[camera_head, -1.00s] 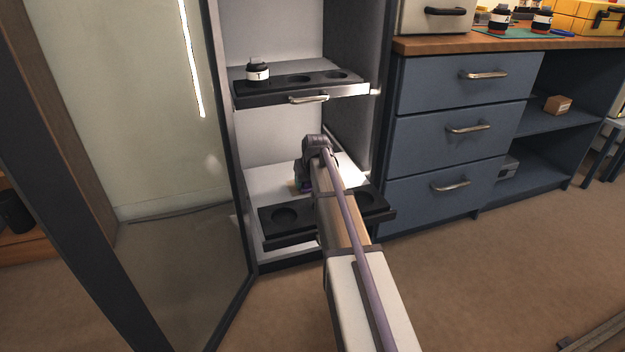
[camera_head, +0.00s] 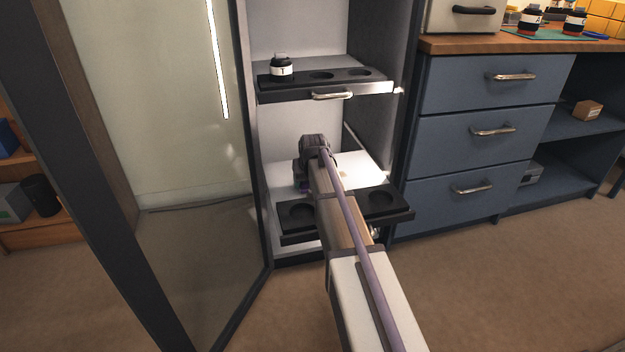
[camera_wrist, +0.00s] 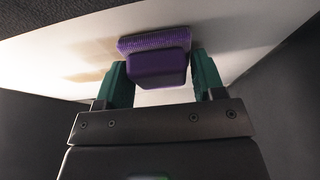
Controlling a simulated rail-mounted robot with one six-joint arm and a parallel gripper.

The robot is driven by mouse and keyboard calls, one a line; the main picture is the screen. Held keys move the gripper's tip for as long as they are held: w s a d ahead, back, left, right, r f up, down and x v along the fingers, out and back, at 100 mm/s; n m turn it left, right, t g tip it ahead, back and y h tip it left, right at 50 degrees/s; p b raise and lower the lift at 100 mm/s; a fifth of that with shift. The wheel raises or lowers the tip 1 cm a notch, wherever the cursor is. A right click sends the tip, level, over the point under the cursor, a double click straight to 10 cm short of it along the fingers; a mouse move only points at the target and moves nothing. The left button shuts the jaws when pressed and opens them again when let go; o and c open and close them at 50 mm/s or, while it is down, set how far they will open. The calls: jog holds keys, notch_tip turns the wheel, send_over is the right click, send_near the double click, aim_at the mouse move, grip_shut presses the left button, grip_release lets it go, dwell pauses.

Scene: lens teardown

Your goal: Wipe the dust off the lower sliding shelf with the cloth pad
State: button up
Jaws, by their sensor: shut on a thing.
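My gripper (camera_wrist: 158,72) has green fingers and is shut on the purple cloth pad (camera_wrist: 158,62). In the wrist view the pad's bristly face lies against the white surface of the lower sliding shelf (camera_wrist: 225,40); I cannot tell how firmly it touches. Tan dust patches (camera_wrist: 88,76) show left of the pad. In the head view, the lower shelf (camera_head: 368,166) is pulled out inside the cabinet, with a black holed insert (camera_head: 385,201) at its front. A small tan patch (camera_head: 343,173) shows right of my wrist. My arm hides the middle of the shelf; only a bit of purple shows.
The upper shelf (camera_head: 365,90), holding a black-and-white lens (camera_head: 281,66), sits above my wrist. The cabinet's open glass door (camera_head: 180,240) stands at left. Blue drawers (camera_head: 470,140) stand close on the right. Cabinet side walls bound the shelf.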

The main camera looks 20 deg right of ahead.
aim_at(347, 174)
jog(key=shift+w+d, duration=0.15)
jog(key=shift+w, duration=1.1)
jog(key=shift+s+d, duration=0.25)
jog(key=shift+d, duration=0.7)
jog(key=shift+s+d, duration=0.2)
jog(key=shift+d, duration=0.7)
